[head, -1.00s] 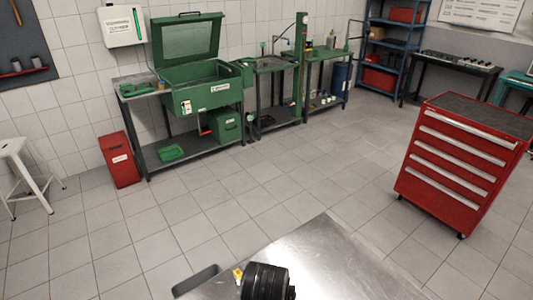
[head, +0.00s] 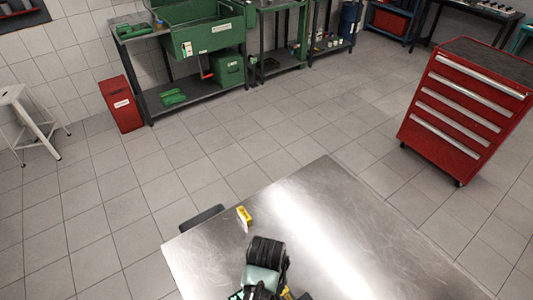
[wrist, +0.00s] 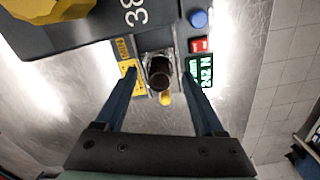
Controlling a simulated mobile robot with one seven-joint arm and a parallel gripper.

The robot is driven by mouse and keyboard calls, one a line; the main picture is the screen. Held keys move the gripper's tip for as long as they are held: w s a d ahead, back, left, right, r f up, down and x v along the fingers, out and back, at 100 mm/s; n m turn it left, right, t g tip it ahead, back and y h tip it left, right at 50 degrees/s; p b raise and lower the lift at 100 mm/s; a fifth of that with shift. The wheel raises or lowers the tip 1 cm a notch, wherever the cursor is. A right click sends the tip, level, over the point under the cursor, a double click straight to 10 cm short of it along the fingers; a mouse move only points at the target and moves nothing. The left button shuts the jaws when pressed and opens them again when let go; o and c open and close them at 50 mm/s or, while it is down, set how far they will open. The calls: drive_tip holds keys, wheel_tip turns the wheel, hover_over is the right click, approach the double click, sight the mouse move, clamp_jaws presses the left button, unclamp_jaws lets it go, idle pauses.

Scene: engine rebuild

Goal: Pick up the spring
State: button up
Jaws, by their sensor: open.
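In the wrist view, the two blue fingers of my gripper (wrist: 159,80) are open and point toward a dark, round, tube-like thing with a lighter rim (wrist: 159,72), seen nearly end-on. It lies between the fingertips, with a gap visible on each side. It looks like the spring, but its coils are not clear. It sits at a grey device with a green display (wrist: 200,75) reading about 242 N. In the head view I cannot make out the spring or the fingertips; my dark arm part covers that spot.
The device has a red switch (wrist: 200,45), a blue knob (wrist: 199,19) and a yellow label (wrist: 130,72). A yellow piece (wrist: 165,98) is just below the tube. The steel table (head: 350,240) is mostly bare. A red tool cabinet (head: 465,110) stands beyond it.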

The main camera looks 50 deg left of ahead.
drive_tip(key=shift+f, duration=0.65)
clamp_jaws()
